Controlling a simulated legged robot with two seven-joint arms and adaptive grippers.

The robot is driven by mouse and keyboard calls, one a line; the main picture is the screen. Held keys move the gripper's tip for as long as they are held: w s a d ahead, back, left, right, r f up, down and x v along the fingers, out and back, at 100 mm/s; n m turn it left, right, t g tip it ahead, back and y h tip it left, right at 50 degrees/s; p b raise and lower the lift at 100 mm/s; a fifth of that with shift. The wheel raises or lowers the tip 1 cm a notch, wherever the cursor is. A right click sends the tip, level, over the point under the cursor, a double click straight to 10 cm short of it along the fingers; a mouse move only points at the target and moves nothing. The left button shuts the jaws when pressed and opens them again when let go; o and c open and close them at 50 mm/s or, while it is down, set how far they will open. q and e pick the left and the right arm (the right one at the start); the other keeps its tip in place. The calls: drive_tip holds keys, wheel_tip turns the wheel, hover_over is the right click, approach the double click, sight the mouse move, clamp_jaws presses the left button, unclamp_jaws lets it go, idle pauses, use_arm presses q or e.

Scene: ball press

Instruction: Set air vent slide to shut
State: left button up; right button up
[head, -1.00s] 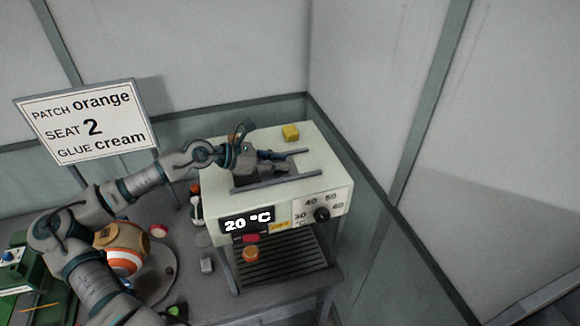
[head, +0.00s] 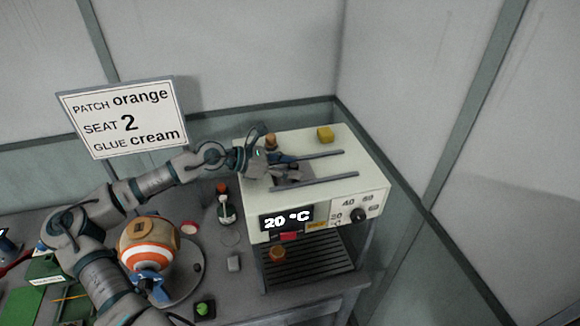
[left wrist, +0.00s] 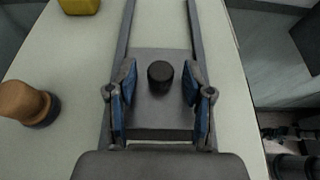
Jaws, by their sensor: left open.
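The air vent slide is a grey plate (left wrist: 148,105) with a black knob (left wrist: 160,75), lying between two long grey rails on top of the cream press (head: 374,197). My left gripper (left wrist: 160,86) is open above the plate. Its two blue-padded fingers stand on either side of the knob, with a gap on both sides. In the head view my left gripper (head: 290,169) reaches over the press top from the left and partly hides the plate. A dark strip shows at the plate's near edge in the left wrist view. My right gripper is not seen.
On the press top, a yellow block (head: 325,134) and a wooden knob (left wrist: 27,103) stand outside the rails. The press front has a 20 °C display (head: 287,219) and a dial (head: 358,215). An orange-striped ball (head: 148,256) and a small bottle (head: 226,208) are left of the press.

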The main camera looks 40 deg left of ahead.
use_arm(q)
drive_tip(key=shift+s+a, duration=0.2)
drive_tip(key=shift+a, duration=0.15)
drive_tip(key=shift+a+r, duration=0.1)
drive_tip(key=shift+a, duration=0.05)
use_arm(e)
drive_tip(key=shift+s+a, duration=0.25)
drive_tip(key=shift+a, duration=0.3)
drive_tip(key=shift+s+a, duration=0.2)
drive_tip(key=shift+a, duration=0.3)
use_arm(q)
drive_tip(key=shift+s+r, duration=0.35)
drive_tip(key=shift+s, duration=0.15)
drive_tip(key=shift+s+a+r, duration=0.2)
drive_tip(key=shift+s+a, duration=0.05)
drive_tip(key=shift+s, duration=0.1)
drive_tip(key=v, duration=0.8)
drive_tip(key=shift+s+a+f, duration=0.15)
drive_tip(key=shift+a+f, duration=0.05)
drive_tip(key=shift+a, duration=0.4)
drive_tip(key=shift+s+a+r, duration=0.2)
drive_tip(key=shift+s, duration=0.2)
drive_tip(key=shift+d, duration=0.1)
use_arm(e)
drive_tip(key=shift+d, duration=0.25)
use_arm(q)
drive_tip(key=shift+r, duration=0.1)
